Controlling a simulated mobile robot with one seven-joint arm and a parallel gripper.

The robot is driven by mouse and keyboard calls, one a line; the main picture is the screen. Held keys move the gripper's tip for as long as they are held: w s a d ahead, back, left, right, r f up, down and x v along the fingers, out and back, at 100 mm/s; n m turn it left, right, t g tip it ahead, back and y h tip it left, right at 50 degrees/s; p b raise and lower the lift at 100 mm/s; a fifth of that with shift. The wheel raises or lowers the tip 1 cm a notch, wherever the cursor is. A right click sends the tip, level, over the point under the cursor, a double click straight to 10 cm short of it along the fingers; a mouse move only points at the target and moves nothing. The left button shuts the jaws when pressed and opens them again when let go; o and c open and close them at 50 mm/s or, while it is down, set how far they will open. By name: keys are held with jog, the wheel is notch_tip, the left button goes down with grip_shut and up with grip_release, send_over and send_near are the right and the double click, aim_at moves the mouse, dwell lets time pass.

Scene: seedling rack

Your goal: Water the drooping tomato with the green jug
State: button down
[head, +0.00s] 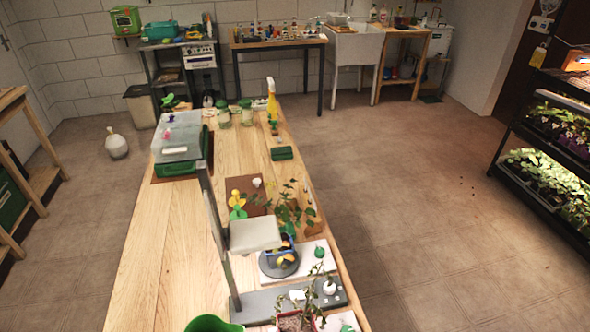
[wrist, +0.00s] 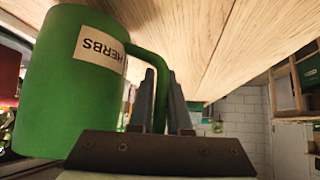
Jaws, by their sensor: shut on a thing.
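The green jug (wrist: 75,110) fills the left of the wrist view, with a pale label reading HERBS. My gripper (wrist: 162,85) is shut on its handle at the right side. In the head view a green rounded rim, apparently the same jug (head: 211,323), shows at the bottom edge; my gripper is not visible there. A sparse plant with hanging leaves (head: 307,298) stands in a reddish pot (head: 292,322) at the near end of the table; it looks like the drooping tomato. The jug is left of it, apart. The jug's inside is hidden.
A grey post with a pale lamp head (head: 255,233) rises between the jug's side and the plants. A clear-lidded green box (head: 180,140) and a yellow spray bottle (head: 271,100) are farther back. The table's left side is clear.

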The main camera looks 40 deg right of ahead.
jog(key=s+d+r+m+t+y+p, duration=0.1)
jog(key=r+p, duration=0.2)
jog(key=p, duration=0.2)
jog(key=d+r+m+t+y+p, duration=0.1)
jog(key=r+p, duration=0.3)
jog(key=p, duration=0.1)
jog(key=s+d+r+y+p, duration=0.1)
jog(key=r+y+p, duration=0.1)
jog(key=p, duration=0.4)
jog(key=shift+s+d+r+m+t, duration=0.2)
jog(key=shift+r, duration=0.2)
jog(key=shift+s+d+r+m+t, duration=0.15)
jog(key=shift+r+m+t, duration=0.05)
jog(key=shift+r, duration=0.2)
jog(key=s+d+r+m+t+y+b, duration=0.2)
jog(key=d+r+t+y+b, duration=0.1)
jog(key=r, duration=0.3)
jog(key=shift+s+d+r, duration=0.15)
jog(key=shift+d+r, duration=0.2)
jog(key=shift+r, duration=0.05)
jog(key=shift+s+d+r+m+t+y+b, duration=0.35)
jog(key=shift+r+b, duration=0.2)
jog(key=shift+b, duration=0.2)
jog(key=d+r+b, duration=0.1)
jog(key=s+d+r+m+t+b, duration=0.1)
jog(key=b, duration=0.1)
jog(key=shift+s+d+r+y, duration=0.25)
jog(key=shift+s+r+y, duration=0.05)
jog(key=shift+y, duration=0.05)
